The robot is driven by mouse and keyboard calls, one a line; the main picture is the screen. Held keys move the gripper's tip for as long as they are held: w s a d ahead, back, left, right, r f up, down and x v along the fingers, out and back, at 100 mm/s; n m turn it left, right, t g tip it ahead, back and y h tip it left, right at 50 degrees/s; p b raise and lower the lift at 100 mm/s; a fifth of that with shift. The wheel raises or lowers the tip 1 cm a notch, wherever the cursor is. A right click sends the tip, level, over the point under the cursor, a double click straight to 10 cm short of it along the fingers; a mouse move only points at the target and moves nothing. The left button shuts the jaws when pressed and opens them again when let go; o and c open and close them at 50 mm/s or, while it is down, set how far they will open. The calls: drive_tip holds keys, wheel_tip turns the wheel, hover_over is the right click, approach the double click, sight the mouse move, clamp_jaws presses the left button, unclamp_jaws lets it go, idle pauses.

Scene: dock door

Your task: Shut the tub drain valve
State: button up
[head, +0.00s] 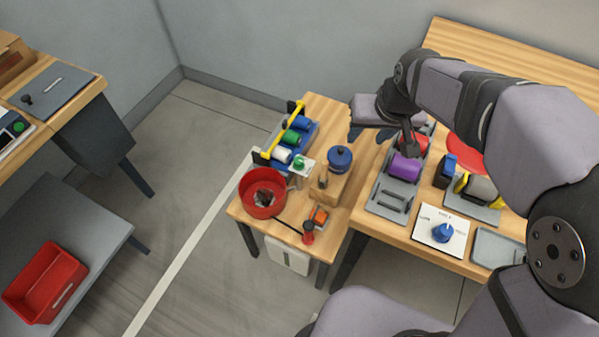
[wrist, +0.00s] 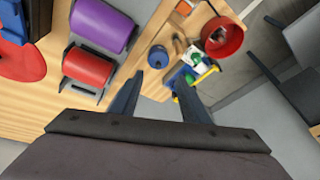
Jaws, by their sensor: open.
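A red round tub (head: 263,193) stands at the left front of the small wooden table, with dark contents. It also shows in the wrist view (wrist: 237,42). A dark thin rod runs from near the tub to a small red part (head: 308,237) at the table's front edge. A blue knob (head: 443,233) sits on a white plate on the right table. I cannot tell for certain which part is the drain valve, or its position. My gripper (head: 370,135) is open and empty above the back of the tables, away from the tub. Its two fingers stand apart in the wrist view (wrist: 160,92).
A rack with a yellow bar (head: 281,135) holds several coloured cylinders. A green knob (head: 299,163) is beside it. Purple (head: 404,168) and red rolls lie in grey holders on the right.

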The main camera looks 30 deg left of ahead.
sight(299, 161)
drive_tip(key=shift+w+a+f+n+y+b, duration=0.15)
drive_tip(key=shift+a+f+n+b, duration=0.5)
drive_tip(key=shift+a+f+b, duration=2.5)
drive_tip(key=shift+w+a+f+n+y+b, duration=0.1)
drive_tip(key=shift+w+a+f+n+b, duration=0.35)
drive_tip(key=shift+a+f+b, duration=2.65)
drive_tip(key=shift+w+a+f+n+y+b, duration=0.1)
drive_tip(key=shift+a+f+n+b, duration=0.7)
drive_tip(key=shift+a+f+b, duration=2.35)
drive_tip(key=d+f, duration=0.2)
drive_tip(key=shift+s+f+b, duration=0.1)
drive_tip(key=shift+f+b, duration=0.2)
drive_tip(key=shift+b, duration=0.1)
drive_tip(key=shift+c, duration=0.2)
drive_tip(key=c, duration=1)
